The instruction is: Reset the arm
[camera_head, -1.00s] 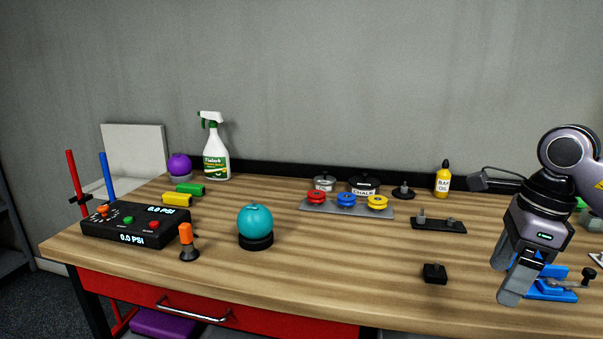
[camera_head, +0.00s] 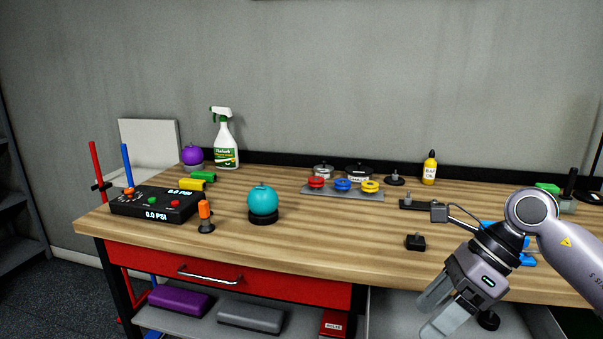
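My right gripper (camera_head: 424,319) comes in from the right, and its wrist and forearm show at the lower right. Its two fingers are apart with nothing between them, and they point down and left in front of the table's front edge. Behind the arm, a blue device (camera_head: 490,225) on the table is mostly hidden. My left gripper is not in view.
The wooden table (camera_head: 330,225) holds a black control box (camera_head: 150,213), a teal ball (camera_head: 262,199) on a black stand, a spray bottle (camera_head: 225,145), colored discs (camera_head: 342,184) and a small black block (camera_head: 415,242). Its front middle is mostly clear.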

